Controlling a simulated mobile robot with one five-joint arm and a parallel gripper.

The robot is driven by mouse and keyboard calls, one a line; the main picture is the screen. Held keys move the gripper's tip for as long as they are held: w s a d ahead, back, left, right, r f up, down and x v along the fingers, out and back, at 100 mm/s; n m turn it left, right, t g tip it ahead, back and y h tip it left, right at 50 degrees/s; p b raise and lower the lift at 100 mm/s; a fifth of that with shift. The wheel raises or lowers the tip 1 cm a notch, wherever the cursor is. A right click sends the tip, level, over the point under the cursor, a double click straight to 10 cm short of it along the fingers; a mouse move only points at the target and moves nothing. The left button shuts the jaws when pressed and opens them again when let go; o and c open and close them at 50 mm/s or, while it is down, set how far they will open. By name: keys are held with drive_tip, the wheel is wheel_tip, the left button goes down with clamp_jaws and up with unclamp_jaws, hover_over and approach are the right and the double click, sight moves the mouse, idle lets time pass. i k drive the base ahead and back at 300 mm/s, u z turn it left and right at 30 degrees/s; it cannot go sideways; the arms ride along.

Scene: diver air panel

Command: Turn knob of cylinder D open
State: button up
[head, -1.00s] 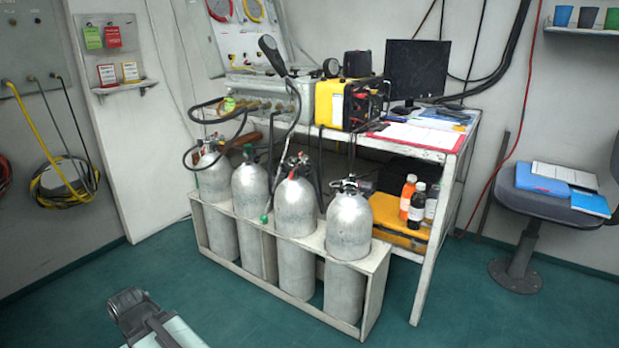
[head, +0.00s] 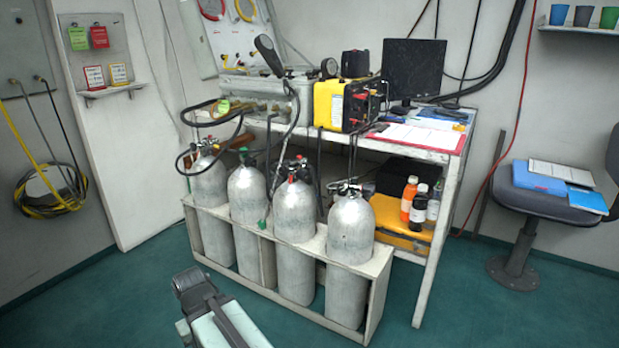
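Several grey gas cylinders stand upright in a white rack. No letters are readable on them, so I cannot tell which is D. The rightmost cylinder (head: 350,232) has a dark valve (head: 347,188) on top. To its left is a cylinder (head: 294,215) with a red-tipped valve (head: 295,170), then one (head: 246,195) with a green-tipped valve (head: 245,153). The leftmost cylinder (head: 208,185) has a dark and red valve with a black hose. My gripper (head: 190,283) is low, in front of the rack, apart from all cylinders. Its fingers are not clear.
The white rack (head: 375,300) stands before a desk with a yellow box (head: 330,105), monitor (head: 413,70) and red clipboard (head: 440,140). Bottles (head: 409,197) and a yellow case are beneath. A chair (head: 535,200) stands right. Green floor is clear in front.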

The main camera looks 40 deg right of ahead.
sight(302, 175)
drive_tip(key=i, duration=0.95)
drive_tip(key=u, duration=0.05)
